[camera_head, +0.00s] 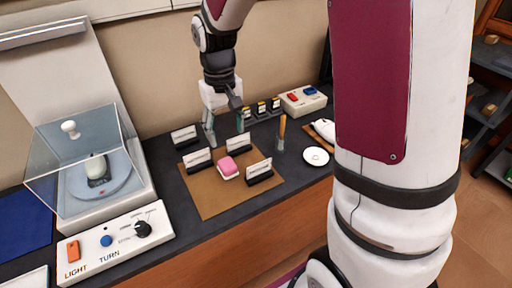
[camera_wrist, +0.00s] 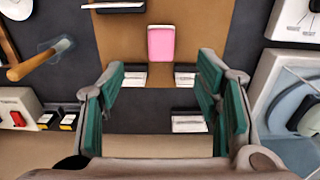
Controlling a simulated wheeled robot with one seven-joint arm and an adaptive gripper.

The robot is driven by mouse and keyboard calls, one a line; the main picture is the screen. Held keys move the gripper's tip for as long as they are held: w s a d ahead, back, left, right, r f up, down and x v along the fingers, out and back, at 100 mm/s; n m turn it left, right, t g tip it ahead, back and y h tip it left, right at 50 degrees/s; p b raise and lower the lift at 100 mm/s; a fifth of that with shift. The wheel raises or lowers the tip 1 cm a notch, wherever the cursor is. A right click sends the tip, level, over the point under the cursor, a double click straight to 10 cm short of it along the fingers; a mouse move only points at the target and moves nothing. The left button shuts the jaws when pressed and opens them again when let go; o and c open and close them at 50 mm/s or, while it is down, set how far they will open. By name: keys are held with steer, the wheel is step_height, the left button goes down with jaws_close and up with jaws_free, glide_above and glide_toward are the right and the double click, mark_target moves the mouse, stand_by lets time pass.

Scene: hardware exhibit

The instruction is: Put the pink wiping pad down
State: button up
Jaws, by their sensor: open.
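The pink wiping pad (camera_head: 228,166) lies on a brown mat (camera_head: 213,203) on the dark counter, among several small black holders with white cards. It shows whole in the wrist view (camera_wrist: 161,43), at the top centre over the mat (camera_wrist: 118,42). My gripper (camera_head: 226,127) is above the back of the counter, apart from the pad and behind it. In the wrist view my gripper (camera_wrist: 162,95) has its green-padded fingers wide apart, with nothing held between them.
Card holders (camera_head: 259,172) stand around the pad. A wooden-handled tool (camera_head: 282,130) and a round white dish (camera_head: 316,156) are to its right. A box with red and blue parts (camera_head: 302,99) is behind. A clear-covered turntable display (camera_head: 90,165) and control panel (camera_head: 118,240) are left.

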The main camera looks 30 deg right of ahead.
steer(key=s+r+t, duration=0.1)
steer(key=s+r, duration=0.5)
steer(key=s, duration=0.6)
steer(key=s+r+t, duration=0.2)
steer(key=s+r, duration=0.4)
steer(key=s, duration=0.6)
steer(key=shift+s+a+r, duration=0.15)
steer(key=shift+s+a, duration=0.25)
steer(key=shift+a, duration=0.05)
steer(key=shift+o, duration=0.4)
steer(key=shift+s, duration=0.2)
steer(key=m+g+y+p, duration=0.3)
steer(key=m+y+p, duration=0.2)
steer(key=m, duration=1.3)
glide_above(227, 163)
steer(key=d, duration=0.5)
step_height(227, 163, down, 15)
steer(key=x, duration=0.8)
steer(key=shift+s+d+f, duration=0.15)
steer(key=shift+d+f, duration=0.1)
steer(key=shift+d, duration=0.05)
steer(key=shift+h, duration=0.3)
steer(key=shift+p+x, duration=0.4)
steer(key=shift+x, duration=2.2)
steer(key=shift+a+r, duration=0.1)
steer(key=shift+a, duration=0.1)
